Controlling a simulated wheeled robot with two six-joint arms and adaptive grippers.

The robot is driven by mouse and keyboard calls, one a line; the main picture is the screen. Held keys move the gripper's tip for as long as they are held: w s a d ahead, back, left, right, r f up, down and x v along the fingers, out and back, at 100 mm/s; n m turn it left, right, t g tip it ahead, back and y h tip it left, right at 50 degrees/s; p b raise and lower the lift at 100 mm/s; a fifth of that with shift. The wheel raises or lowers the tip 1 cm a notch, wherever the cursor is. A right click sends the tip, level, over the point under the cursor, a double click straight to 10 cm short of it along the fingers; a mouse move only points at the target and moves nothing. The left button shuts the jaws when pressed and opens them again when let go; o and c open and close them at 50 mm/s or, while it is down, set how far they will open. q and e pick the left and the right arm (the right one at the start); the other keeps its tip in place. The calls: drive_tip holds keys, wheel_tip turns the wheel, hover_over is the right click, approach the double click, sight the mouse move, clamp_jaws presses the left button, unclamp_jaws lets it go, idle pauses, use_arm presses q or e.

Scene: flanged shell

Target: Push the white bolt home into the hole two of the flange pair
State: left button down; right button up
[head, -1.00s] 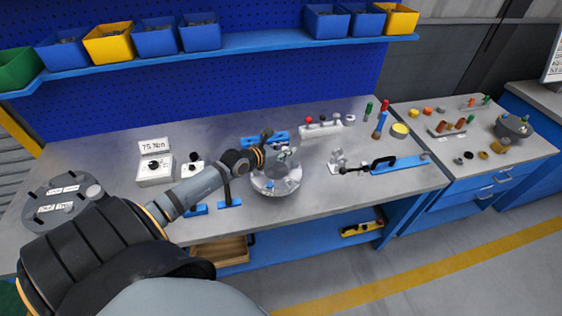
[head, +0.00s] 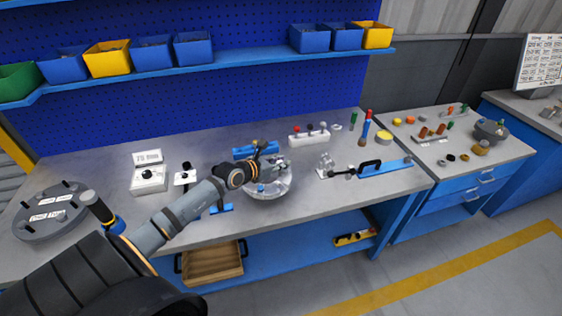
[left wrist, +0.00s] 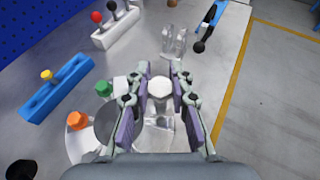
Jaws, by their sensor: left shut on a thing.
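The flanged shell (head: 266,190) is a round, pale metal part on the bench, reached by my left arm from the left in the head view. My left gripper (left wrist: 160,92) is shut on the white bolt (left wrist: 160,87), whose white head shows between the two fingers in the left wrist view. The bolt's lower end and hole two are hidden or too small to tell, so I cannot tell how deep the bolt sits. A green bolt (left wrist: 104,89) and an orange bolt (left wrist: 77,121) stand on the flange left of the fingers. My right gripper is not in view.
A blue bar with a yellow knob (left wrist: 47,75) lies left of the flange. A white block with knobs (head: 309,138) stands behind it. A clear bracket (left wrist: 174,40) and a blue bar with a black handle (head: 385,166) are to the right. The front bench strip is mostly clear.

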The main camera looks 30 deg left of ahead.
sight(281, 174)
use_arm(q)
wheel_tip(281, 174, down, 4)
drive_tip(key=shift+a+r+b, duration=0.1)
drive_tip(key=shift+r+b, duration=0.1)
drive_tip(key=shift+b, duration=0.9)
drive_tip(key=shift+f+b, duration=0.3)
drive_tip(key=shift+f, duration=0.05)
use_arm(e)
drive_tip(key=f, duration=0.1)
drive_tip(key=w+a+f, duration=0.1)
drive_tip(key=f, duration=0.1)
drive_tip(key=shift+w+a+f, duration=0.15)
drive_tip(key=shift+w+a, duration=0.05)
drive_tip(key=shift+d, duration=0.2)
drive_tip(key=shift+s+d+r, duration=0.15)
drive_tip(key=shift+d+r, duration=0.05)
use_arm(q)
drive_tip(key=shift+p, duration=0.65)
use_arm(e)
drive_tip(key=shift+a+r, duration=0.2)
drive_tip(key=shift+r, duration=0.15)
use_arm(q)
drive_tip(key=shift+f+b, duration=0.7)
drive_tip(key=shift+f, duration=0.1)
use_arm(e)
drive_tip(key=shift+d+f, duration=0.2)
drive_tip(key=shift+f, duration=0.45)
